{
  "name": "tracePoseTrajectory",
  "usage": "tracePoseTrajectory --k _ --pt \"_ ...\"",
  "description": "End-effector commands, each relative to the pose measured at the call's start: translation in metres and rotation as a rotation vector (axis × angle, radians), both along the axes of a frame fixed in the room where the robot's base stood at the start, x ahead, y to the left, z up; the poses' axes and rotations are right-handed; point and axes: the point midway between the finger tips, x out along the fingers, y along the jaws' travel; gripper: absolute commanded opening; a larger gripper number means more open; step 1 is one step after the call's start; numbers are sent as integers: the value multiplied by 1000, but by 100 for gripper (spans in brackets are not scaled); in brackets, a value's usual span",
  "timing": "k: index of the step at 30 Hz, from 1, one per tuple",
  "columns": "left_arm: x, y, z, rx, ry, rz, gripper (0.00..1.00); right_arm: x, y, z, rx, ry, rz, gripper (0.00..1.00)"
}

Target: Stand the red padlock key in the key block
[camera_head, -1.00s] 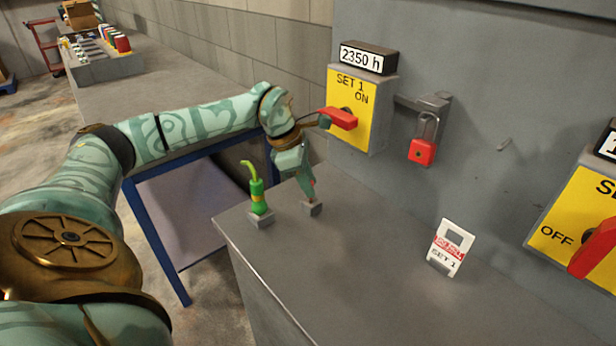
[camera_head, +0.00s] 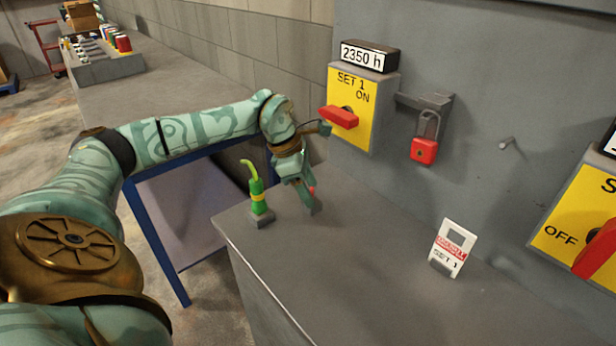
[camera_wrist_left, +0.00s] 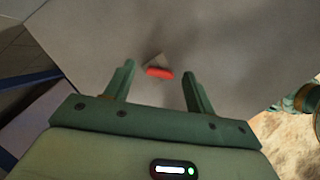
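The red padlock key (camera_wrist_left: 159,73) shows in the left wrist view as a short red bar over the small grey key block (camera_wrist_left: 153,60). In the head view only a bit of red (camera_head: 312,190) shows behind the fingers. The key appears to stand at the block, but its lower end is hidden. My left gripper (camera_head: 314,208) points down over the cabinet top. In the left wrist view its two fingers (camera_wrist_left: 158,77) are wide apart, with clear gaps on both sides of the key. My right gripper is not in view.
A green bottle-like object with a bent spout (camera_head: 257,190) stands just left of the gripper. A red padlock (camera_head: 424,150) hangs on the wall hasp (camera_head: 437,102). The SET 1 switch (camera_head: 350,105) is behind. A white tag (camera_head: 453,248) stands right; the cabinet top between is clear.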

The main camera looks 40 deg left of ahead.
Motion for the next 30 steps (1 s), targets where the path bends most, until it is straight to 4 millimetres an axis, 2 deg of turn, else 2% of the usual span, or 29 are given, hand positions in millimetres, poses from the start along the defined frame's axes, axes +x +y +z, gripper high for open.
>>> tracePoseTrajectory --k 5,8,21,25,30 --pt "-1 1 3 1 -1 0 55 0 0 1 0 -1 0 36" --pt "-3 5 14 1 -3 1 55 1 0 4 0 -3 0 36" --pt "-30 36 120 1 -5 2 55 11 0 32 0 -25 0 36" --pt "-36 43 139 1 -2 2 55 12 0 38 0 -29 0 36" --pt "-39 47 151 -1 -1 0 55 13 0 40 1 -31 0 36"
